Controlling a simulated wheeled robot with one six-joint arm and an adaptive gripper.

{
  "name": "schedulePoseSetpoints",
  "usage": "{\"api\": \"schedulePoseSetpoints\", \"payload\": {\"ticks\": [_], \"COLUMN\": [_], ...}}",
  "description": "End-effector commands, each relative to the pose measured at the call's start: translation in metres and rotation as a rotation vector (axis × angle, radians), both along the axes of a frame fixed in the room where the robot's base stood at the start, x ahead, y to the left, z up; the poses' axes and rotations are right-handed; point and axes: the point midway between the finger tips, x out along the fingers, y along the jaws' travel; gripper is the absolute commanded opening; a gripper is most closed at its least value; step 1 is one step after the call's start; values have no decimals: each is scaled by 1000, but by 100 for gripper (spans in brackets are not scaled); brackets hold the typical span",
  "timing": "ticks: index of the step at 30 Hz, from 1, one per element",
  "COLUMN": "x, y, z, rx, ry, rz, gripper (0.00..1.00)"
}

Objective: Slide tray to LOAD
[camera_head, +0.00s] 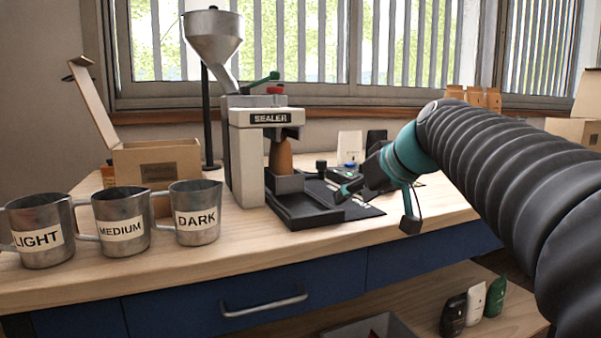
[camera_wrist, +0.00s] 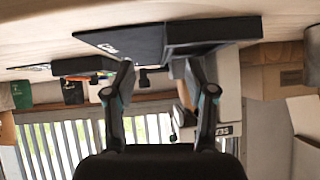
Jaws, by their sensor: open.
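The dark tray (camera_head: 300,212) sits on the bench at the foot of the sealer (camera_head: 245,150), with a raised dark block at its back. A brown bag (camera_head: 281,155) stands upright under the sealer head. A black mat (camera_head: 365,211) with small white marks lies right of the tray. My gripper (camera_head: 346,190) is low over the mat, beside the tray's right side. The upside-down wrist view shows the open, empty fingers (camera_wrist: 160,72) with dark tray parts (camera_wrist: 212,32) beyond them. White lettering there is too small to read fully. Contact with the tray cannot be told.
Metal jugs labelled LIGHT (camera_head: 40,235), MEDIUM (camera_head: 121,228) and DARK (camera_head: 195,215) stand at the left. An open cardboard box (camera_head: 158,160) is behind them. The bench's front strip (camera_head: 250,250) is clear. Small dark items stand behind my gripper.

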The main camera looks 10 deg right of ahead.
Motion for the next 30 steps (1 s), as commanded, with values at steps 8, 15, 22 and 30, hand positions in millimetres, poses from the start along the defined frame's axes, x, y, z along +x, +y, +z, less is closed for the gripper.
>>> {"api": "schedulePoseSetpoints", "payload": {"ticks": [8, 15, 22, 30], "x": [91, 112, 136, 179], "y": [-27, -33, -21, -2], "z": [53, 67, 57, 37], "rx": [2, -4, -3, -4], "ry": [-220, -283, -280, -280], "rz": [79, 101, 102, 102], "gripper": [55, 55, 55, 55]}}
